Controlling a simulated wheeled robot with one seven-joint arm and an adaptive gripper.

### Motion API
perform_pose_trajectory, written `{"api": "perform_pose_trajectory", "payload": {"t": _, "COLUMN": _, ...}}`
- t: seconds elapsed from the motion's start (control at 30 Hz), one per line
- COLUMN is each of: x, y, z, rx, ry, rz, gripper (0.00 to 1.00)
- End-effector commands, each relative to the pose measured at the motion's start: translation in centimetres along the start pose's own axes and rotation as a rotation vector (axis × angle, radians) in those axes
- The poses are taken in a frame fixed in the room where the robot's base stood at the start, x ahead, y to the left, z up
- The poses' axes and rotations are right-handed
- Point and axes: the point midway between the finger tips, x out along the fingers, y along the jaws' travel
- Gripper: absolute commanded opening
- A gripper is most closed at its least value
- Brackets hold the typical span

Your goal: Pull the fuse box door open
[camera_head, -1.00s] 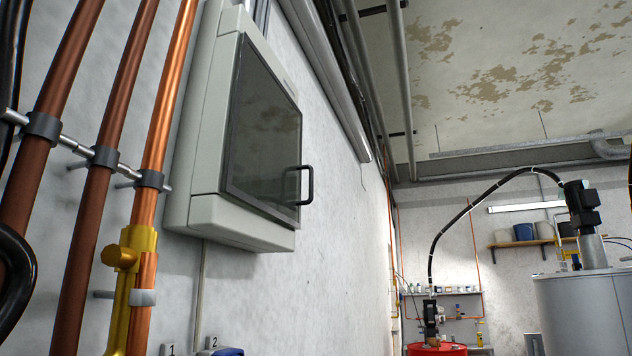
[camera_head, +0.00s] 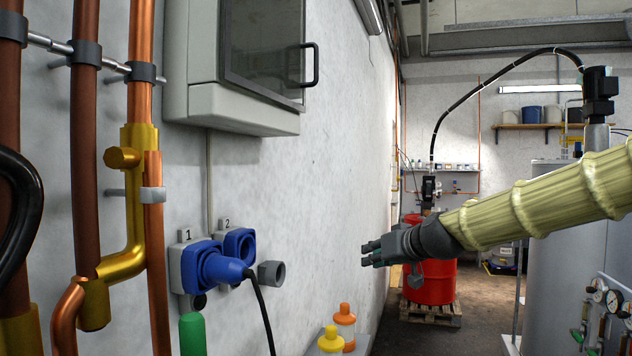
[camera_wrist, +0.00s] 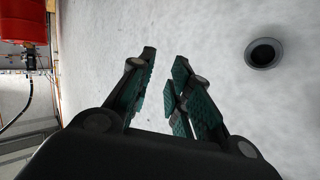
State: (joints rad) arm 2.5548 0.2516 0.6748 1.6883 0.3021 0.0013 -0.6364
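The fuse box (camera_head: 240,108) is a light grey wall cabinet at the upper left of the head view. Its door (camera_head: 262,45) has a dark glass pane and looks closed; its top is cut off by the picture edge. A black bar handle (camera_head: 314,65) sits on the door's right side. My gripper (camera_head: 368,254) is below and to the right of the box, apart from it, with its fingers toward the wall. In the wrist view my gripper (camera_wrist: 158,92) has its fingers spread with nothing between them; the handle is not seen there.
Copper pipes (camera_head: 140,60) run down the wall left of the box. Blue sockets (camera_head: 215,265) with a plugged cable are below it. A grey round fitting (camera_head: 272,273) sits beside them; bottles (camera_head: 345,325) stand lower. A red drum (camera_head: 432,283) stands behind. The wall right of the box is bare.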

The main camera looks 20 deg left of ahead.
Motion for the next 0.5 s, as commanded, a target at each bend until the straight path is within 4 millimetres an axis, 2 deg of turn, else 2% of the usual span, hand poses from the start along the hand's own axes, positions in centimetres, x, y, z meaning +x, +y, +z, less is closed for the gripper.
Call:
{"api": "perform_pose_trajectory", "payload": {"t": 0.03, "x": -2.1, "y": -2.1, "z": -4.9, "rx": -0.028, "ry": 0.048, "rz": -0.024, "gripper": 0.19}}
{"api": "perform_pose_trajectory", "payload": {"t": 0.07, "x": -3.3, "y": -3.2, "z": -7.2, "rx": -0.045, "ry": 0.07, "rz": -0.039, "gripper": 0.19}}
{"api": "perform_pose_trajectory", "payload": {"t": 0.1, "x": -4.9, "y": -4.8, "z": -10.3, "rx": -0.067, "ry": 0.102, "rz": -0.059, "gripper": 0.19}}
{"api": "perform_pose_trajectory", "payload": {"t": 0.2, "x": -9.5, "y": -8.9, "z": -17.4, "rx": -0.123, "ry": 0.179, "rz": -0.108, "gripper": 0.19}}
{"api": "perform_pose_trajectory", "payload": {"t": 0.33, "x": -15.5, "y": -14.0, "z": -24.8, "rx": -0.191, "ry": 0.266, "rz": -0.165, "gripper": 0.19}}
{"api": "perform_pose_trajectory", "payload": {"t": 0.4, "x": -18.4, "y": -16.2, "z": -27.7, "rx": -0.223, "ry": 0.304, "rz": -0.19, "gripper": 0.19}}
{"api": "perform_pose_trajectory", "payload": {"t": 0.5, "x": -21.6, "y": -18.7, "z": -30.6, "rx": -0.255, "ry": 0.344, "rz": -0.217, "gripper": 0.19}}
